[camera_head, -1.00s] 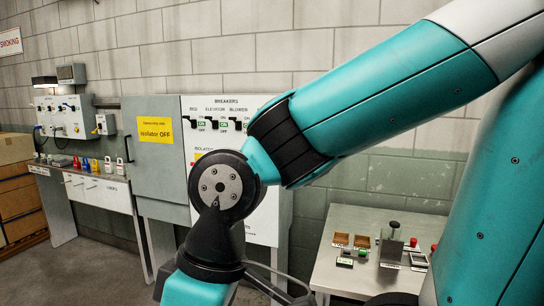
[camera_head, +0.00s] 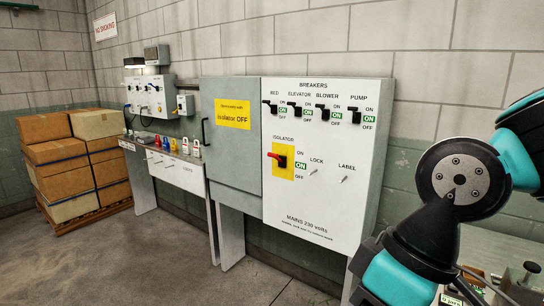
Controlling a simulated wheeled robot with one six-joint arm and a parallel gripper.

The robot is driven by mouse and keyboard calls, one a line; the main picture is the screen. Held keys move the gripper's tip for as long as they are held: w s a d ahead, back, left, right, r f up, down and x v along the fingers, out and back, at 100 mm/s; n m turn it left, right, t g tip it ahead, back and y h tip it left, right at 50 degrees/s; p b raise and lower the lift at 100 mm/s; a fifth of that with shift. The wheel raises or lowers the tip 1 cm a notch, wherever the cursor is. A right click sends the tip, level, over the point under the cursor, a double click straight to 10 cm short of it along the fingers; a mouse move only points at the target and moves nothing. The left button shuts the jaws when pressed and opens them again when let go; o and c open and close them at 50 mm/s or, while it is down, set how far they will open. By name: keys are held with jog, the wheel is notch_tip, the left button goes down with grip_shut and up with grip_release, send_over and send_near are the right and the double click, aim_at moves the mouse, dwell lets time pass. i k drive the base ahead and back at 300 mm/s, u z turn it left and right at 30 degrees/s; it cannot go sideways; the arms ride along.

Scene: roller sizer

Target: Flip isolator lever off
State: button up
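The isolator lever (camera_head: 279,157) is on the white breaker panel (camera_head: 327,210), on a yellow plate. It has a black body and a red handle end that points left, roughly level. ON is printed above at its right and OFF below, with a small green window between them that appears to read ON. My arm stands at the right of the head view, to the right of the panel and apart from the lever. My gripper is not in view.
Several black breaker switches (camera_head: 322,113) line the panel top. Two small pegs marked LOCK and LABEL sit right of the isolator. A grey cabinet door (camera_head: 231,156) adjoins at left. Coloured padlocks (camera_head: 173,145) and stacked boxes (camera_head: 62,155) stand further left. Floor before the panel is clear.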

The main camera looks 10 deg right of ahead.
aim_at(277, 155)
jog(key=u, duration=0.45)
jog(key=i, duration=1.8)
jog(key=z, duration=0.25)
